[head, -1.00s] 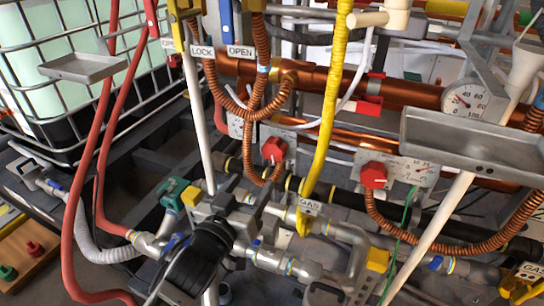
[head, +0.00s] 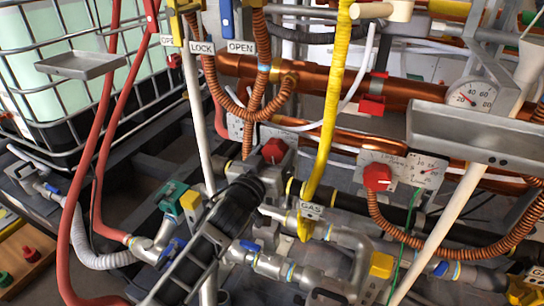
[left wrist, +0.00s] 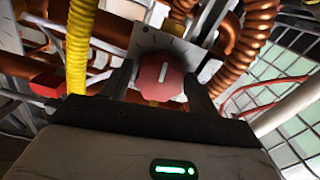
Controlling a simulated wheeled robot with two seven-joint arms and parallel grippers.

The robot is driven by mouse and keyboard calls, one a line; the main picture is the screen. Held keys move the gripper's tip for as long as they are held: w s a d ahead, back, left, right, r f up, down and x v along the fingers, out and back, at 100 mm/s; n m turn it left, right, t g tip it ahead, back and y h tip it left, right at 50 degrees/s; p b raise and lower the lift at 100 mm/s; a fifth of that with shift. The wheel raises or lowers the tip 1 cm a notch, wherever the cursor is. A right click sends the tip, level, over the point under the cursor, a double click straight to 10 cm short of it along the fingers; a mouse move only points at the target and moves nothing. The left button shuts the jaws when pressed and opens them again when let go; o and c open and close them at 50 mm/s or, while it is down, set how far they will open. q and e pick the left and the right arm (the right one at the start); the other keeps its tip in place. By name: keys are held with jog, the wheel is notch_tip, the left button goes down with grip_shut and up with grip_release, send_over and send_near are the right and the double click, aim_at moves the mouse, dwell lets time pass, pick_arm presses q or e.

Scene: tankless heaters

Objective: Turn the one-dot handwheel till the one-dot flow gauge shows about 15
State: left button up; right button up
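A red handwheel (head: 274,151) sits on a pale panel in the middle of the head view. Another red handwheel (head: 377,177) sits to the right, beside a small dial gauge (head: 428,170). I cannot make out dot marks on either panel or read the dial. My left gripper (head: 266,162) is at the left handwheel. In the left wrist view, that handwheel (left wrist: 161,77), with a white line on its face, lies between the two fingers of the open gripper (left wrist: 160,80). I cannot tell whether the fingers touch it. My right gripper is not in view.
A yellow hose (head: 331,110) hangs between the two handwheels. Copper pipes (head: 320,80) and corrugated copper hoses surround them. A grey tray (head: 480,138) and a round gauge (head: 471,95) are at right. A caged tank (head: 60,80) stands at left.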

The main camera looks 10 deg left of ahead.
pick_arm(q)
jog(key=c, duration=0.6)
jog(key=shift+o, duration=0.2)
jog(key=shift+m, duration=0.3)
